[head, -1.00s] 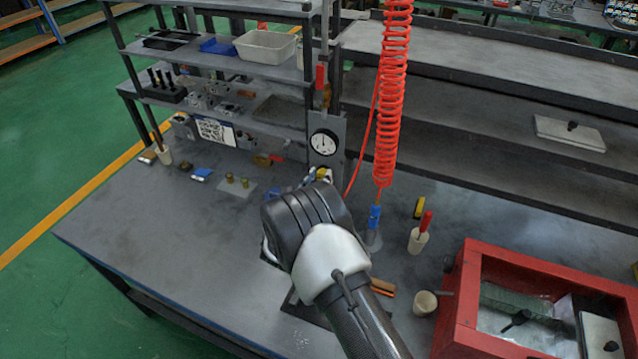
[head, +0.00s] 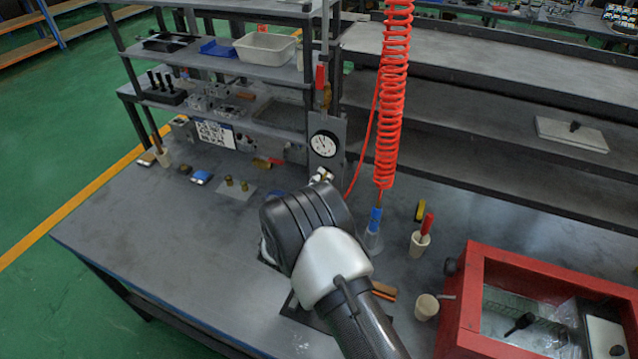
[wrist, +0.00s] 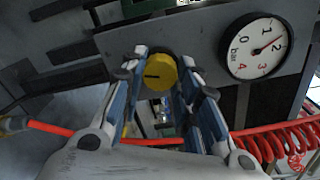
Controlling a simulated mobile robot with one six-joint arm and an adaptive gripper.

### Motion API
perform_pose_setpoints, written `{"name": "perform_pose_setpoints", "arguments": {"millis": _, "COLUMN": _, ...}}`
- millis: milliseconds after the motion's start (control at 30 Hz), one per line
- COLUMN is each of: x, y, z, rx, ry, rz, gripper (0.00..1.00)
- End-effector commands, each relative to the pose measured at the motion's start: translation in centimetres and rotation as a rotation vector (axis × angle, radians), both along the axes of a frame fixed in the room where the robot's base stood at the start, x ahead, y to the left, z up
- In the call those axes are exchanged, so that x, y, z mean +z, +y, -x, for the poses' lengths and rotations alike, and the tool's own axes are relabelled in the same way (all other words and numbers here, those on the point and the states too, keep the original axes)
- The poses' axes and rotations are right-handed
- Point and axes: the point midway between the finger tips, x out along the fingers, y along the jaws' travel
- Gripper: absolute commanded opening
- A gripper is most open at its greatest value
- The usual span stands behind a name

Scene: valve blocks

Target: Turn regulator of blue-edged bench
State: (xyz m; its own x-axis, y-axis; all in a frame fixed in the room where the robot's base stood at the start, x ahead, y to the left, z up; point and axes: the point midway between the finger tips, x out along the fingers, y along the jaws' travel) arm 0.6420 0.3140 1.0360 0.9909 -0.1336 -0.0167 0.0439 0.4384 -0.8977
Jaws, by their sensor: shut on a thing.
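The yellow regulator knob (wrist: 160,74) with a dark mark shows in the wrist view, on a grey panel. My gripper (wrist: 164,80) has its blue-and-white fingers on both sides of the knob and is shut on it. A white round pressure gauge (wrist: 256,47) marked in bar sits to the right of the knob, its needle close to the 2. In the head view the gauge (head: 323,144) is on an upright post above my wrist. My wrist hides the knob and most of the fingers there.
A red coiled hose (head: 392,100) hangs just right of the post. A red-framed box (head: 462,300) stands at the right. Small cups and tools lie on the grey bench (head: 130,235). Its left front is clear.

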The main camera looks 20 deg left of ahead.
Motion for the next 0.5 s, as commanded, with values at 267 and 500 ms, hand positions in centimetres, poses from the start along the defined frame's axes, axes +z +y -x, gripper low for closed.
{"name": "perform_pose_setpoints", "arguments": {"millis": 267, "x": 0.02, "y": 0.02, "z": 0.01, "rx": 0.001, "ry": 0.037, "rz": 0.258, "gripper": 0.05}}
{"name": "perform_pose_setpoints", "arguments": {"millis": 500, "x": 0.04, "y": 0.04, "z": -0.01, "rx": 0.0, "ry": 0.068, "rz": 0.483, "gripper": 0.05}}
